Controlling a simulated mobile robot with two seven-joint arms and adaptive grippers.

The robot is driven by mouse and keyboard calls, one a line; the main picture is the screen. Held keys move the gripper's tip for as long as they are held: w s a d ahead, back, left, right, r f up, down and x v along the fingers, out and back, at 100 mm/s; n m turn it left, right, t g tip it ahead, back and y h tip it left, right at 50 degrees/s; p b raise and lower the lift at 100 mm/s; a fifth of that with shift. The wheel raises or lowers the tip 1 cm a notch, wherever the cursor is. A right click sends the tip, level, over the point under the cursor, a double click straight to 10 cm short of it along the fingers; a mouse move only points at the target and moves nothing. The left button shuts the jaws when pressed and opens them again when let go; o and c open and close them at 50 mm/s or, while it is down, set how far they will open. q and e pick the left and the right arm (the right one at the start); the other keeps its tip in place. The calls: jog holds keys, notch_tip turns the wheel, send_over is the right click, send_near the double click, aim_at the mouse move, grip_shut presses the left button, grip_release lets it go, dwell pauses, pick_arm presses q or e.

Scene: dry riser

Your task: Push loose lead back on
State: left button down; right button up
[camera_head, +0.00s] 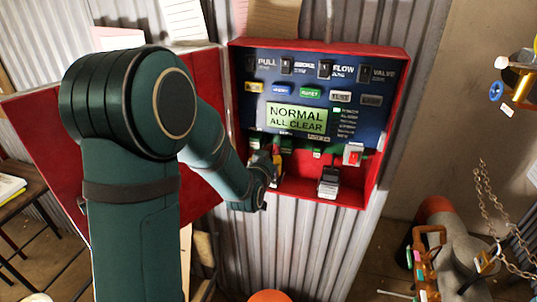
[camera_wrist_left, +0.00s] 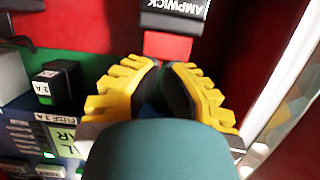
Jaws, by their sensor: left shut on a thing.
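My left gripper (camera_head: 274,163) reaches into the lower left of the red alarm panel box (camera_head: 397,100). In the left wrist view its yellow fingers (camera_wrist_left: 161,72) are close together, shut on the loose lead, mostly hidden between the pads. A red block (camera_wrist_left: 167,46), which looks like the lead's end, shows just beyond the fingertips, against a black battery (camera_wrist_left: 172,14) labelled AMPWICK. I cannot tell whether it is fully seated. The panel display (camera_head: 297,118) reads NORMAL ALL CLEAR. My right gripper is not in view.
A second battery (camera_head: 328,184) stands to the right in the box, below a white block with a red switch (camera_head: 353,154). A black fuse (camera_wrist_left: 56,84) sits beside the fingers. The open red door (camera_head: 200,85) is behind my arm. Chains (camera_head: 485,195) hang at the right.

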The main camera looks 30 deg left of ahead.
pick_arm(q)
jog(key=shift+v, duration=3.75)
jog(key=s+d+f+m+g+h, duration=0.1)
jog(key=d+f+g+h, duration=0.2)
jog(key=f, duration=0.6)
jog(key=s+d+f+g+h, duration=0.1)
jog(key=d+f+g, duration=0.2)
jog(key=d+f, duration=0.45)
jog(key=s+d+f+g+h, duration=0.3)
jog(key=s+d+f+g, duration=0.4)
jog(key=s+d+f, duration=0.3)
jog(key=s+f, duration=0.3)
jog(key=f, duration=0.2)
jog(key=shift+s+f, duration=0.3)
jog(key=shift+f, duration=0.05)
